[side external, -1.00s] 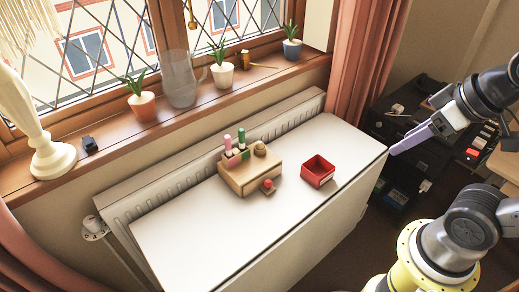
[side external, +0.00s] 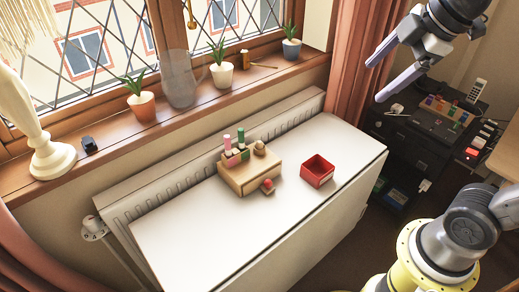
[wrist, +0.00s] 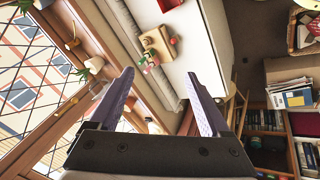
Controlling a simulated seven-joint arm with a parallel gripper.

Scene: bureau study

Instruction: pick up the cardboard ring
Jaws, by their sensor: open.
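A small tan round thing (side external: 260,148), which looks like the cardboard ring, rests on top of a wooden box (side external: 238,184) on the white table. It is too small to tell whether it has a hole. My gripper (side external: 375,82) is open and empty, high at the right and well away from the box. In the wrist view its two purple fingers (wrist: 159,76) are spread, with the wooden box (wrist: 158,42) beyond them.
Green, pink and other pegs (side external: 234,147) stand on the box's left part. A red-topped piece (side external: 268,185) sits at its front. A red open bin (side external: 317,171) stands to the right on the white table (side external: 200,245). Potted plants (side external: 141,106) and a glass jug (side external: 180,80) line the sill.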

